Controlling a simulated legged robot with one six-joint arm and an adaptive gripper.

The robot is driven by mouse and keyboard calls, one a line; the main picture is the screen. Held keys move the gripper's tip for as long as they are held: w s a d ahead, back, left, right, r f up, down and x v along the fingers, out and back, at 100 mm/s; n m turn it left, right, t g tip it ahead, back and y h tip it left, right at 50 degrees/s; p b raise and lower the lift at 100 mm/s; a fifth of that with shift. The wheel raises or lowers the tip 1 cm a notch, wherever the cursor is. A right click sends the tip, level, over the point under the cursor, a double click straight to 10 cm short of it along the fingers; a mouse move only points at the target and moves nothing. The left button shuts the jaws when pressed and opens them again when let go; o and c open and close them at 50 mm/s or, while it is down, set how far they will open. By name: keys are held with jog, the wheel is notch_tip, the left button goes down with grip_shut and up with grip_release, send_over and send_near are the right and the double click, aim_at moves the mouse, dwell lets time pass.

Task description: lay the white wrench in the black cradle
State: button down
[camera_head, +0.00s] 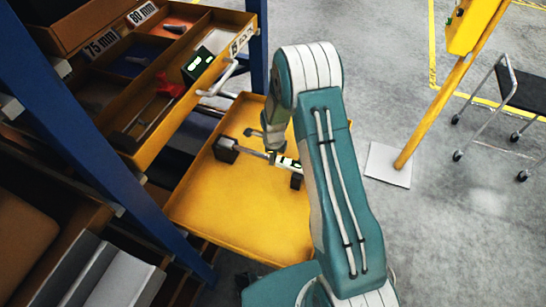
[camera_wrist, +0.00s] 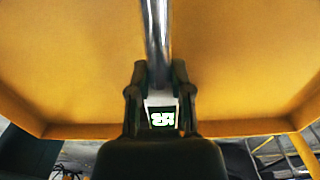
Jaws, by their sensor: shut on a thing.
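The white wrench has a bright metal shaft and a white body with a lit green display (camera_head: 287,163). In the wrist view its shaft (camera_wrist: 157,45) runs away between my fingers. My gripper (camera_wrist: 159,92) is shut on the wrench near the display; in the head view my arm partly hides it. The black cradle shows as two dark blocks, one at the left (camera_head: 226,150) and one at the right (camera_head: 297,181), in the yellow tray (camera_head: 230,205). The wrench lines up roughly between them. I cannot tell whether it touches them.
An open upper drawer (camera_head: 150,150) with divided compartments is at the upper left, with a red item (camera_head: 170,84) and a dark device with a green display (camera_head: 198,63) in it. A blue rack post (camera_head: 85,130) stands at the left. The tray's front area is bare.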

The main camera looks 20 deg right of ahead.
jog(key=shift+f, duration=0.1)
jog(key=shift+c, duration=2.3)
grip_release()
jog(key=shift+f, duration=0.15)
jog(key=shift+r, duration=3.55)
